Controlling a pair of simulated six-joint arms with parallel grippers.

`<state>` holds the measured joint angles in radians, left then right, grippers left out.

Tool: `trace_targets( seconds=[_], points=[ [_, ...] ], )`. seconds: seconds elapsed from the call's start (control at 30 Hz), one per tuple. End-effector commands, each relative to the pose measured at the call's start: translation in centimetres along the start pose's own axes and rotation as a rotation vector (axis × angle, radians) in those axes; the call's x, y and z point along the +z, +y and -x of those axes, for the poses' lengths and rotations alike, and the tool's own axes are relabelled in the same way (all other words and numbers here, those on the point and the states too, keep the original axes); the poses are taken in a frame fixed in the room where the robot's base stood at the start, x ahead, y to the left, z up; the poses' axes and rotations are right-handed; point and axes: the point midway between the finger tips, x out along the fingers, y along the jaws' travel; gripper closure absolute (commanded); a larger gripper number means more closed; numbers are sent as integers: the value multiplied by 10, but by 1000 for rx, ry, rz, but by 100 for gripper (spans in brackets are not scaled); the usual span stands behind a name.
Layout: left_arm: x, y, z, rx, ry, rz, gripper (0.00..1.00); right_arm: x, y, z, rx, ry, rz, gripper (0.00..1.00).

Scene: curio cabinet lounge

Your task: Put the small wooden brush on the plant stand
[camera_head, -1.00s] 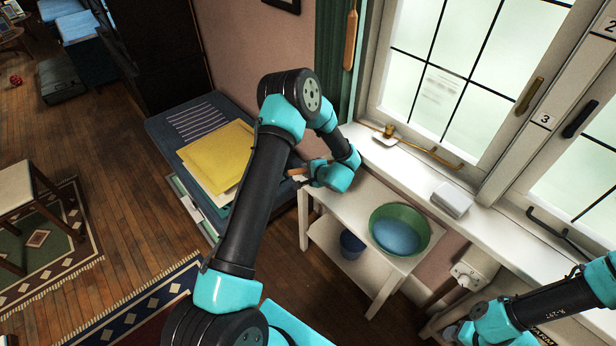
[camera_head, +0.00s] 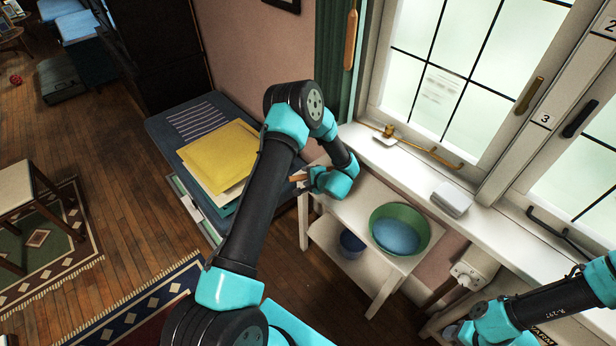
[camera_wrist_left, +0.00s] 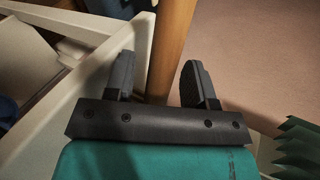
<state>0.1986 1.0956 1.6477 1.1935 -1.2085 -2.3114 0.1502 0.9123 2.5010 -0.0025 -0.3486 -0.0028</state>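The small wooden brush (camera_head: 297,178) shows as a short brown piece at my left gripper (camera_head: 305,179). In the left wrist view a long wooden part of the brush (camera_wrist_left: 172,40) runs between the two fingers and out of the top edge. The left fingers (camera_wrist_left: 158,82) are partly closed around it and it moves with them. A white two-tier stand (camera_head: 342,214), which looks like the plant stand, is right of and below the gripper under the window. My right arm enters at lower right; its fingers do not show.
A green basin with a blue inside (camera_head: 412,213) fills the right of the stand's top; the left part is clear. A blue pot (camera_head: 351,243) is on the lower shelf. A yellow folder (camera_head: 219,153) lies left of the gripper. The windowsill (camera_head: 418,176) runs behind.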

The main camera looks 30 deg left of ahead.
Motion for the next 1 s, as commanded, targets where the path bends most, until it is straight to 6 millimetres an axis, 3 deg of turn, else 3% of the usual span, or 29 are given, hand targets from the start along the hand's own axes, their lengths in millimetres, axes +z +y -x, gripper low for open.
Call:
trace_targets(
  seconds=[0.37,1.0],
  points=[
    [0,-2,10,0,2,-1,50,0,0,0,0,0,0,57],
    [0,-3,113,-1,1,0,50,0,0,0,0,0,0,57]
  ],
)
